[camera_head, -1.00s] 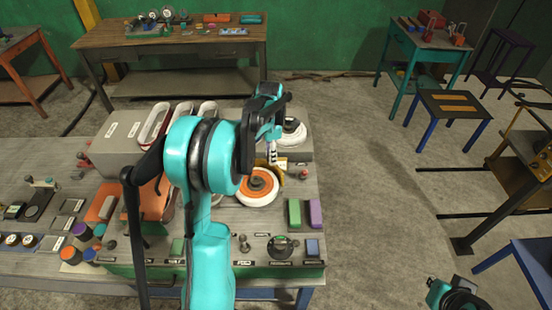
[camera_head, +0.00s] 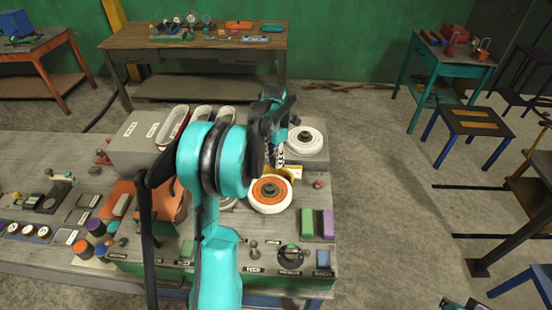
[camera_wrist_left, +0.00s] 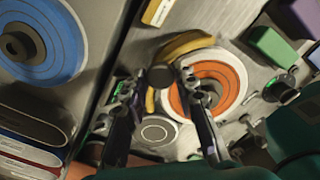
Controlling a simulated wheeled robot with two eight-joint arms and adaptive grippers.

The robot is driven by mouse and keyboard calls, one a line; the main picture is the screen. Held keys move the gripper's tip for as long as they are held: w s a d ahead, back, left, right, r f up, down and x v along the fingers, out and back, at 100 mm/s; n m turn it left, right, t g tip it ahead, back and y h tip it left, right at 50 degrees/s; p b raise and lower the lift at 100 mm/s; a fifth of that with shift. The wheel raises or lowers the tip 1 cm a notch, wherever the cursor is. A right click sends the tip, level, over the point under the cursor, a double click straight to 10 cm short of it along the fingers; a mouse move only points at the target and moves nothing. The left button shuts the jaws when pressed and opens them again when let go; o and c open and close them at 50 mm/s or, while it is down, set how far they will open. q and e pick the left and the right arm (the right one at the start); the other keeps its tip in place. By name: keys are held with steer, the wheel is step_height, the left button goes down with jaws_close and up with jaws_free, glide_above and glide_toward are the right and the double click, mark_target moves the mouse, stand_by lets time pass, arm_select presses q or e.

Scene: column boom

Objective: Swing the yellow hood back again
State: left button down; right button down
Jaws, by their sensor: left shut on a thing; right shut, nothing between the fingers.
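The yellow hood (camera_head: 294,171) sits at the back edge of the orange and white wheel (camera_head: 269,194) on the workbench, partly hidden by my arm. In the left wrist view, the hood (camera_wrist_left: 186,44) curves along the rim of the orange wheel (camera_wrist_left: 217,88). A dark round knob (camera_wrist_left: 160,77) is beside the hood. My left gripper (camera_head: 277,157) is over the hood; in its wrist view the gripper (camera_wrist_left: 160,82) is shut on the knob, which appears to belong to the hood. My right gripper (camera_head: 464,304) is shut and empty, mostly cut off at the bottom right edge.
A second white wheel (camera_head: 305,141) stands behind the orange one. A green block (camera_head: 307,222) and a purple block (camera_head: 327,223) are at its right. A blue disc (camera_wrist_left: 38,48) shows in the wrist view.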

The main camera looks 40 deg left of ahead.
arm_select(q)
steer(key=c, duration=1.2)
jaws_free()
step_height(320, 180, up, 12)
steer(key=shift+r, duration=0.1)
